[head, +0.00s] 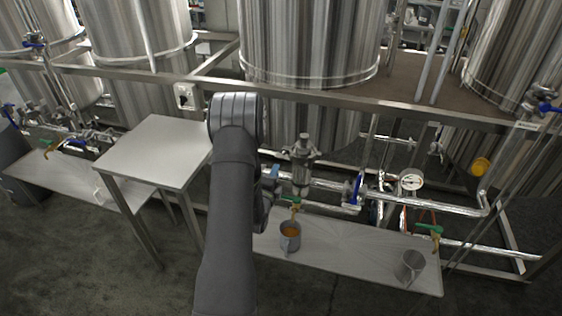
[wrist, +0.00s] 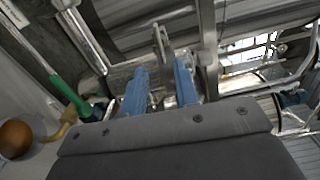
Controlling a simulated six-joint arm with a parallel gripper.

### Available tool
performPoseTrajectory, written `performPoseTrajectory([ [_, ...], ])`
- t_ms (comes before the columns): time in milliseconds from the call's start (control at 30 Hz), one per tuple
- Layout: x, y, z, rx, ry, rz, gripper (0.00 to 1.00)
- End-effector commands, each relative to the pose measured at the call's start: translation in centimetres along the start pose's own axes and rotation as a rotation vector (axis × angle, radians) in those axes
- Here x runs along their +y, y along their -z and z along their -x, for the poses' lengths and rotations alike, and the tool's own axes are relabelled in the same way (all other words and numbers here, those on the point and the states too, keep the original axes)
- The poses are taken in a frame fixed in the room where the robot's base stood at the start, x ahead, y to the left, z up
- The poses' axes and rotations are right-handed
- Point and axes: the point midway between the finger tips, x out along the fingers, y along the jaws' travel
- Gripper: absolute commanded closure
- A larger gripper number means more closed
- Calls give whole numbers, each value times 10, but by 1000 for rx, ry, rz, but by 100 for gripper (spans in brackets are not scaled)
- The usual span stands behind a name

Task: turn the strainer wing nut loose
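The strainer (head: 301,165) is an upright metal body on the pipe run, just right of my arm in the head view. My gripper (head: 272,178) is mostly hidden behind my arm there, with a bit of blue finger showing near the strainer's left side. In the wrist view my gripper (wrist: 160,82) has two blue fingers standing apart with a gap between them. A forked metal piece (wrist: 162,45), which may be the wing nut, stands just beyond the fingertips, in line with the gap. I cannot tell whether the fingers touch it.
A mug of orange liquid (head: 290,238) stands on the low bench (head: 350,248) below a green-handled tap (head: 294,203). The green handle also shows close left in the wrist view (wrist: 70,97). An empty metal cup (head: 411,266), blue valve (head: 356,190) and gauge (head: 411,180) lie right.

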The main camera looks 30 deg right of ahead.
Motion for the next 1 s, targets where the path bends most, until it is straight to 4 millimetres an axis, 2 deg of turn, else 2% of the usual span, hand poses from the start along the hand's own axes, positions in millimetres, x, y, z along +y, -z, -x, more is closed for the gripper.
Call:
performPoseTrajectory([
  [100,0,1,-27,1,2,-1,72],
  [333,0,0,-65,0,1,1,72],
  [500,1,0,-77,0,-1,1,72],
  [800,0,0,-79,0,-1,1,72],
  [833,0,0,-79,0,-1,1,74],
  [967,0,0,-79,0,-1,1,99],
  [1000,0,0,-79,0,-1,1,100],
])
